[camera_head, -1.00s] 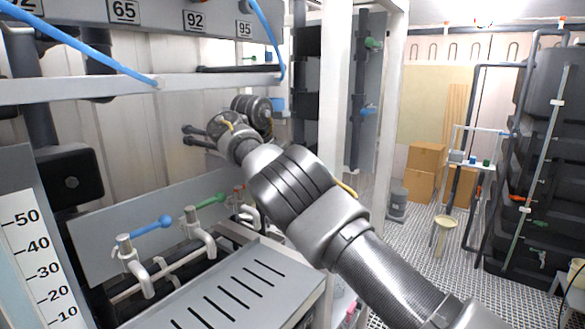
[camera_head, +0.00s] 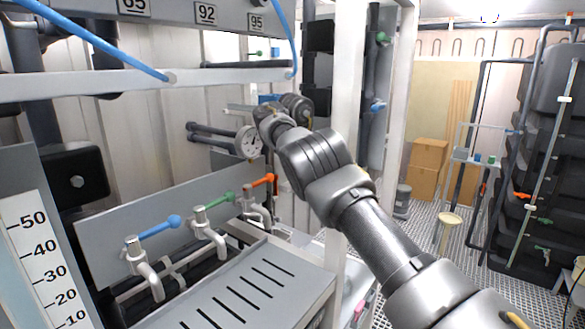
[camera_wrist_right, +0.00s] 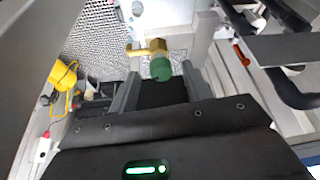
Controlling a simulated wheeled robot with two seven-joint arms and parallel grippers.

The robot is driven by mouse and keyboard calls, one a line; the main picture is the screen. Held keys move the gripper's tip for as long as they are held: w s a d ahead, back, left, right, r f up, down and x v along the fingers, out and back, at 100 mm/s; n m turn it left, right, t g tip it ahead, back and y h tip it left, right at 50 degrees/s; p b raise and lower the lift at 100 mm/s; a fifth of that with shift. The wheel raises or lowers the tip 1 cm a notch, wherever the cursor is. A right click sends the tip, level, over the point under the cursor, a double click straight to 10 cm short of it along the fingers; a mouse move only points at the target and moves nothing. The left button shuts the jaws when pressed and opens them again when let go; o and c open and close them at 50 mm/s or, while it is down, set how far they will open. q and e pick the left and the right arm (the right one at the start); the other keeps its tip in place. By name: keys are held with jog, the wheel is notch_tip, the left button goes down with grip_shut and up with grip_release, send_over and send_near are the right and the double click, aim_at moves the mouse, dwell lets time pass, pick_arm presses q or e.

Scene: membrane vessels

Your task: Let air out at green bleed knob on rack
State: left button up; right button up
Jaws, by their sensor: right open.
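In the right wrist view, a round green knob (camera_wrist_right: 161,69) sits on a brass fitting (camera_wrist_right: 147,47) by a pale plate. My right gripper (camera_wrist_right: 160,88) is open, its two dark fingers pointing towards the knob. The knob appears between the fingertips or just beyond them; I cannot tell the depth, and no grip shows. In the head view, my right arm reaches to the back of the rack (camera_head: 232,76). Its fingers and that knob are not clear there. My left gripper is in neither view.
A round gauge (camera_head: 248,142) on dark pipes is beside my right wrist. In front are taps with blue (camera_head: 160,228), green (camera_head: 217,200) and orange (camera_head: 263,181) levers. A yellow object (camera_wrist_right: 65,74) lies left in the wrist view.

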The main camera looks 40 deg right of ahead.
jog(key=shift+d+f, duration=0.2)
jog(key=shift+f, duration=0.05)
jog(key=shift+w+d+f, duration=0.1)
jog(key=shift+f, duration=0.1)
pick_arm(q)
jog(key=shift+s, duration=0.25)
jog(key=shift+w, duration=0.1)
pick_arm(e)
jog(key=shift+w, duration=0.1)
jog(key=shift+c, duration=0.2)
jog(key=c, duration=1)
jog(key=shift+o, duration=0.2)
jog(key=shift+w+a+r+m+g, duration=0.1)
jog(key=shift+m+g, duration=0.3)
jog(key=shift+m, duration=0.6)
jog(key=shift+a+m+g, duration=0.1)
jog(key=shift+m+g, duration=0.3)
jog(key=shift+m, duration=0.6)
jog(key=o, duration=1)
jog(key=shift+n, duration=0.3)
